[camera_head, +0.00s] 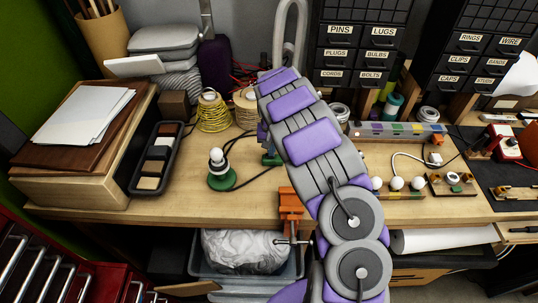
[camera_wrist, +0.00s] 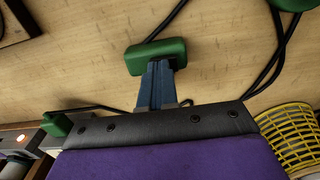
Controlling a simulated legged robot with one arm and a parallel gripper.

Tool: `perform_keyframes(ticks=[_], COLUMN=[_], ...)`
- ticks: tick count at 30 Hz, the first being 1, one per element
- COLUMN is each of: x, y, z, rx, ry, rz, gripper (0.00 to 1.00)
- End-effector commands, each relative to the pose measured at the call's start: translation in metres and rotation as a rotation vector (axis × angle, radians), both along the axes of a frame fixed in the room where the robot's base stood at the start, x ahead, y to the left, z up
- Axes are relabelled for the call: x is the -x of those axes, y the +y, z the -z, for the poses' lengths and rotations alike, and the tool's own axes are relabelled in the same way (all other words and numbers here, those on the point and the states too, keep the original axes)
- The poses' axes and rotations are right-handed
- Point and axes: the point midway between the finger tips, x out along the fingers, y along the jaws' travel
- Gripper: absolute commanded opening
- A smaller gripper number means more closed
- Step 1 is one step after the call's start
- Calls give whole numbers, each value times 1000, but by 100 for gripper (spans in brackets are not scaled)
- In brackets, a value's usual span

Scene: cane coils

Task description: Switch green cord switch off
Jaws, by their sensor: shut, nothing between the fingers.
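The green cord switch (camera_wrist: 150,54) lies on the wooden bench in the wrist view, with a black cord leaving it at the top. In the head view a small part of it (camera_head: 271,160) shows beside my arm. My gripper (camera_wrist: 158,68) has its blue-grey fingers together, with their tips right at the switch's edge and partly overlapping it in the picture. I cannot tell whether they touch it. Its rocker position is hidden or too small to tell. A lamp with a green base (camera_head: 222,178) and a white bulb stands to the left in the head view.
A green plug (camera_wrist: 58,124) shows at the lower left of the wrist view. An orange clamp (camera_head: 290,208) sits at the bench's front edge.

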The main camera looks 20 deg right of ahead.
Motion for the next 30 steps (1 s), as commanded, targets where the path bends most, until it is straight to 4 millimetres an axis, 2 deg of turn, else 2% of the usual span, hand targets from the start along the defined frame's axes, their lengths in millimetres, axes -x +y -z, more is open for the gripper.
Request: perform_keyframes(ticks=[8, 30], x=[0, 0], y=[0, 0], z=[0, -53], rx=[-1, 0], ry=[3, 1], rz=[0, -1], gripper=[0, 0])
